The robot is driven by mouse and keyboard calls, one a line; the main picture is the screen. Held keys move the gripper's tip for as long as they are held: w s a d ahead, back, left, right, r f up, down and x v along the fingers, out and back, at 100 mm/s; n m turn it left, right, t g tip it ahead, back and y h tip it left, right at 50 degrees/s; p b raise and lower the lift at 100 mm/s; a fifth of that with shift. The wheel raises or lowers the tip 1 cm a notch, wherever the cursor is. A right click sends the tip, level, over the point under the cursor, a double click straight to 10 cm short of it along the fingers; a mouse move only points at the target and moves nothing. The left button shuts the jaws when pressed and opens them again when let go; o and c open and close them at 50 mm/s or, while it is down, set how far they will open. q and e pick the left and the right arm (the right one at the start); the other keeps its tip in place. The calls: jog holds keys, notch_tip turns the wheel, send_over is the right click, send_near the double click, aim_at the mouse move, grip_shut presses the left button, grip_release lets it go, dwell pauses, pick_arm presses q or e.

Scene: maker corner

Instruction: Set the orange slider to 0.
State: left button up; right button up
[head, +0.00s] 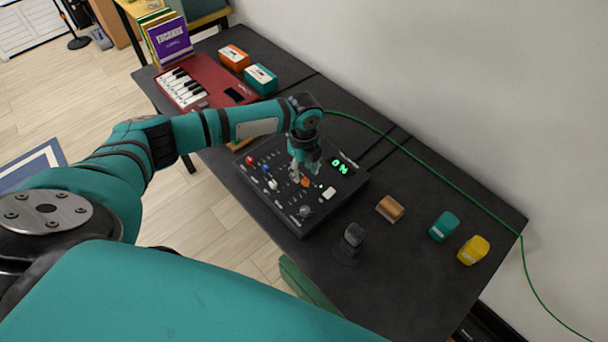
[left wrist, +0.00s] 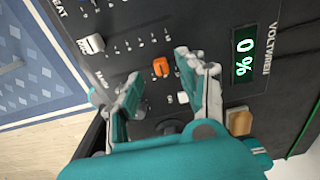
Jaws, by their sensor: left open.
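The black control panel (head: 285,213) lies on the dark table, with a row of coloured slider caps. The orange slider (head: 305,182) is right below my left gripper (head: 303,174) in the head view. In the left wrist view the orange slider (left wrist: 161,67) shows between the two spread fingertips of my left gripper (left wrist: 158,72), with a visible gap on each side. This gripper is open and empty. The lit green display (left wrist: 244,58) reads 0 %; the display (head: 342,166) also glows in the head view. My right gripper is out of view.
Other slider caps on the panel are red (head: 250,160), blue (head: 265,169) and white (head: 272,184). A red keyboard (head: 215,78) lies farther back. Copper (head: 390,208), teal (head: 444,226) and yellow (head: 473,250) objects stand to the right. A green cable (head: 440,170) runs along the wall.

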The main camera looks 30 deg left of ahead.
aim_at(304, 179)
pick_arm(q)
jog(key=shift+f, duration=1.95)
grip_shut()
